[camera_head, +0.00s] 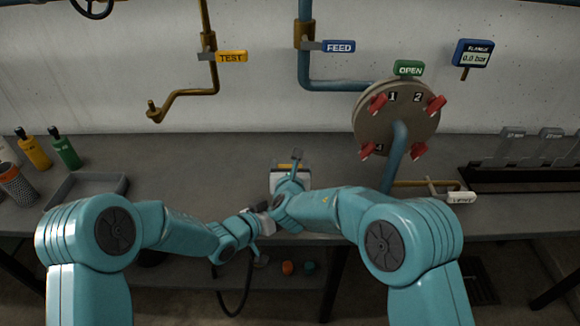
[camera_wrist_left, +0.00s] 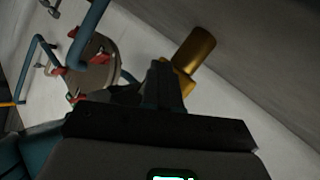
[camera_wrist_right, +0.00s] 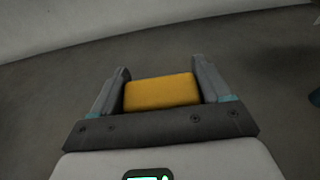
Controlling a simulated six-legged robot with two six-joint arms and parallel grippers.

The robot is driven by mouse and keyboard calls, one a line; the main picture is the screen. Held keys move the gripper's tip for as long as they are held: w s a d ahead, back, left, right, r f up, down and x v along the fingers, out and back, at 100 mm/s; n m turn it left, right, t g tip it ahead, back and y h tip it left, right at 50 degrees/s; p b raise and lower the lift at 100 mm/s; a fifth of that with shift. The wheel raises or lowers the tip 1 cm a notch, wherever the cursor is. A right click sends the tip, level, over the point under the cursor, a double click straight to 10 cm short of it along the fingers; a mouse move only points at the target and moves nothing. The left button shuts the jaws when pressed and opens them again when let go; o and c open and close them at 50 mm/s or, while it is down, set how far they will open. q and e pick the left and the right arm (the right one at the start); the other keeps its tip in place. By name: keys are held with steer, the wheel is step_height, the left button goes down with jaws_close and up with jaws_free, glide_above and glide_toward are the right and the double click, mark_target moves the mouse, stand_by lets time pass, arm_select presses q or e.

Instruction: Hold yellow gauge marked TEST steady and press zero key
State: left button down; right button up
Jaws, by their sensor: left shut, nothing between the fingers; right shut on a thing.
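The yellow gauge (camera_wrist_right: 160,92) shows as a plain yellow block in the right wrist view, between the two fingers of my right gripper (camera_wrist_right: 163,88). In the head view only a small yellow strip of the gauge (camera_head: 291,166) shows, by my right gripper (camera_head: 290,163). Its face, marking and zero key are hidden. My left gripper (camera_wrist_left: 163,84) is shut and empty; in the head view it is low, left of my right wrist, and largely hidden. Behind its fingertips in the left wrist view is a brass cylindrical fitting (camera_wrist_left: 193,52); I cannot tell what it belongs to.
A yellow TEST tag (camera_head: 232,57) hangs on a brass pipe at the wall. A FEED tag (camera_head: 339,47), a round flange (camera_head: 365,128) with red clamps and a blue 0.0 bar gauge (camera_head: 473,52) are to the right. A grey tray (camera_head: 112,183) lies left on the bench.

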arm_select(q)
steer(key=s, duration=0.5)
steer(key=shift+s, duration=0.1)
